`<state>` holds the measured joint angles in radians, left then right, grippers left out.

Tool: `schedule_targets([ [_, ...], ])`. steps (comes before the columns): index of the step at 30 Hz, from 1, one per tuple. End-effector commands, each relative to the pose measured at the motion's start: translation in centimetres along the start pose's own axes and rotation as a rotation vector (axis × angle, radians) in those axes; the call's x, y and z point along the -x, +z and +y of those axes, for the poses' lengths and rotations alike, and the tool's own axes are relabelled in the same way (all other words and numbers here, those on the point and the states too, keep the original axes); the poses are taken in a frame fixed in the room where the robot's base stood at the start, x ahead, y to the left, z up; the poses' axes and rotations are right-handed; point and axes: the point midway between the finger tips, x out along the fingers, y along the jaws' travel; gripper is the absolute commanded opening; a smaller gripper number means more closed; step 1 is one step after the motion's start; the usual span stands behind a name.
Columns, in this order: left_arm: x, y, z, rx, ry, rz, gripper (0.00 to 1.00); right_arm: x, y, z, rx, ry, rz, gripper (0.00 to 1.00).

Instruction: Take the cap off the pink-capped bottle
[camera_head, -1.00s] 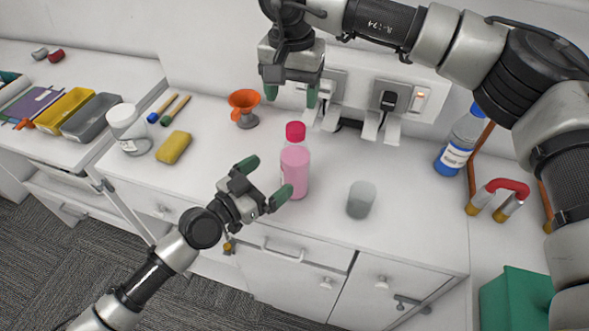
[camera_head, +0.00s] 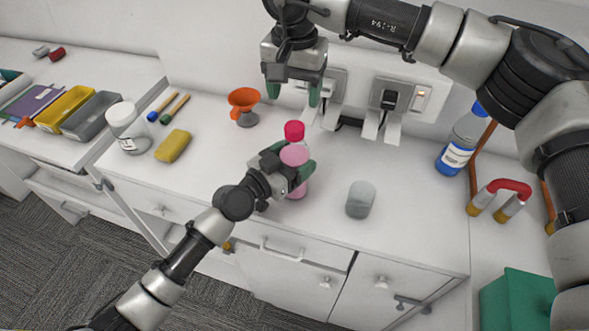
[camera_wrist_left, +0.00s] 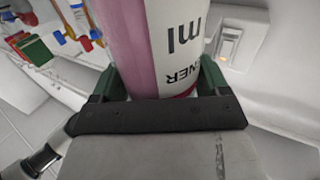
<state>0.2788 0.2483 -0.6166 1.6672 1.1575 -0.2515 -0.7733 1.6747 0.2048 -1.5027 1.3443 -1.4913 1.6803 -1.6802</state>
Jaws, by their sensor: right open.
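The pink bottle (camera_head: 296,156) stands upright on the white counter, with its deep pink cap (camera_head: 294,131) in place. My left gripper (camera_head: 289,162) is at the bottle from the front left, with one finger on each side of its body. In the left wrist view the bottle (camera_wrist_left: 150,45) fills the space between the green fingers; whether they press on it I cannot tell. My right gripper (camera_head: 293,95) is open and empty, pointing down above and behind the cap, apart from it. The lower front of the bottle is partly hidden by my left gripper.
A grey translucent cup (camera_head: 361,200) stands right of the bottle. A blue-capped bottle (camera_head: 458,148) is at right. Wall sockets (camera_head: 390,97) are behind.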

Motion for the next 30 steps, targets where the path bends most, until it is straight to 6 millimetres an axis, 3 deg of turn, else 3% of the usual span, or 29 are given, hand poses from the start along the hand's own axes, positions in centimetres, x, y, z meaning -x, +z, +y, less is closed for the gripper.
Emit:
schedule_targets([
  [1,0.02,0.01,0.0,0.0,0.0,0.0,0.68,0.0,0.0,0.0,0.0,0.0,0.0,0.64],
  [12,0.02,0.01,-0.01,0.0,0.0,0.0,0.11,-0.01,0.0,0.0,-0.011,0.0,0.0,0.64],
  [14,0.02,0.01,-0.01,0.0,0.0,0.0,0.04,-0.01,0.0,0.0,-0.038,0.0,0.0,0.64],
  [20,0.02,0.01,-0.01,0.0,0.0,0.0,0.04,-0.01,0.02,-0.02,-0.289,0.0,0.0,0.64],
  [30,0.02,0.02,-0.01,0.001,0.0,0.0,0.04,-0.03,0.04,-0.04,-0.952,0.0,0.0,0.64],
])
